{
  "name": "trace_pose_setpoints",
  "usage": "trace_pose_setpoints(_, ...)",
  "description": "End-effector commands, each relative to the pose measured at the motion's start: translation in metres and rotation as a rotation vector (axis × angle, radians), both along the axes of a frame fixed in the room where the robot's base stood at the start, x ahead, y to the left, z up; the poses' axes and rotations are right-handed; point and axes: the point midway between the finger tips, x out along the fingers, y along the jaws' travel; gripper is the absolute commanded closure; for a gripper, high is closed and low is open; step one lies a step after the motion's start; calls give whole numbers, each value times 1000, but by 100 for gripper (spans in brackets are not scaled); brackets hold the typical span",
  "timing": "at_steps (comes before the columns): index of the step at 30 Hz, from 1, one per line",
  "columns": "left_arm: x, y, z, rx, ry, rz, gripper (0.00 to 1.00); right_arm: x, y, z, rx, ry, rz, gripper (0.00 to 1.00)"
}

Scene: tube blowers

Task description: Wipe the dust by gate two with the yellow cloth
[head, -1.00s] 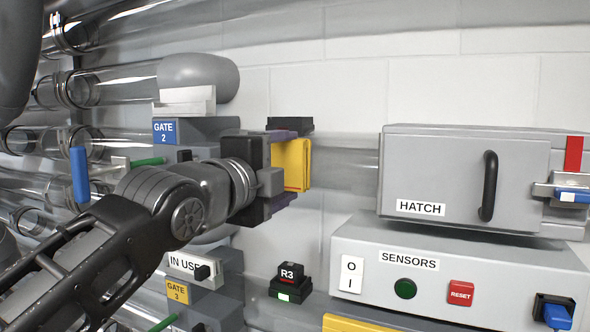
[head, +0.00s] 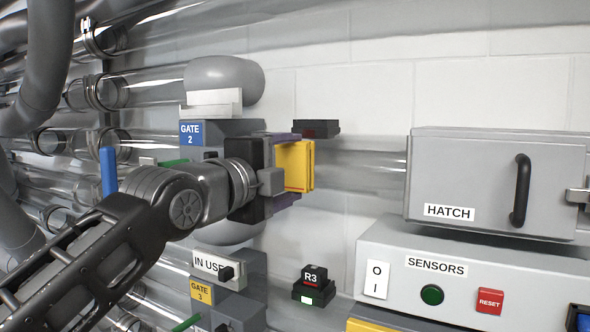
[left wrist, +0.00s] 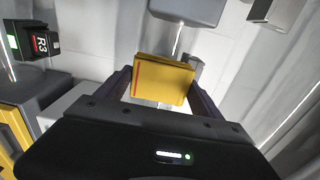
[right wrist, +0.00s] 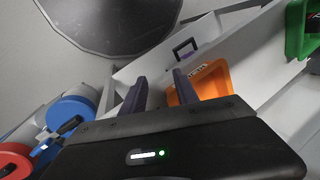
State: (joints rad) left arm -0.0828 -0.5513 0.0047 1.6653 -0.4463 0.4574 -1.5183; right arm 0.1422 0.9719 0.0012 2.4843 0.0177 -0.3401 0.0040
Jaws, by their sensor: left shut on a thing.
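My left gripper (head: 287,169) is shut on the yellow cloth (head: 299,166), a folded block with a red line along it. In the left wrist view the cloth (left wrist: 163,78) sits between the two fingers. The blue GATE 2 label (head: 190,133) is on a grey block just left of and above this gripper, and my gripper covers part of the area beside it. I cannot make out dust there. My right gripper (right wrist: 158,82) shows only in the right wrist view, with fingers apart and nothing between them.
Clear tubes run behind my left arm. The IN USE plate (head: 214,263) and yellow GATE 3 label (head: 202,290) are below. A black R3 unit (head: 313,285) stands right of them. The grey hatch box (head: 470,180) and sensors panel (head: 460,285) stand right. An orange bin (right wrist: 205,82) is near my right gripper.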

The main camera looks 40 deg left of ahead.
Motion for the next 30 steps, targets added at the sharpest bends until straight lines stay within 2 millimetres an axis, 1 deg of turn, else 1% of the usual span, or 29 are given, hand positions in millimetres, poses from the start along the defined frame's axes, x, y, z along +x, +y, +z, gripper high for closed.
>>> trace_pose_setpoints(6, 0, 0, 0, 0, -1, 0, 56, 0, 0, 0, 0, 0, 0, 64)
trace_pose_setpoints(10, -6, -1, 0, 0, -2, -1, 56, 0, 0, -3, 0, 0, 0, 64)
trace_pose_setpoints(24, -53, -7, 0, -1, -3, -1, 56, 0, 0, -18, 0, -1, 0, 64)
trace_pose_setpoints(27, -59, -7, 0, -1, -3, -1, 56, 0, 0, -19, 0, -1, 0, 64)
trace_pose_setpoints(30, -60, -7, 0, 0, -2, -1, 56, 0, 0, -20, 0, -1, 0, 64)
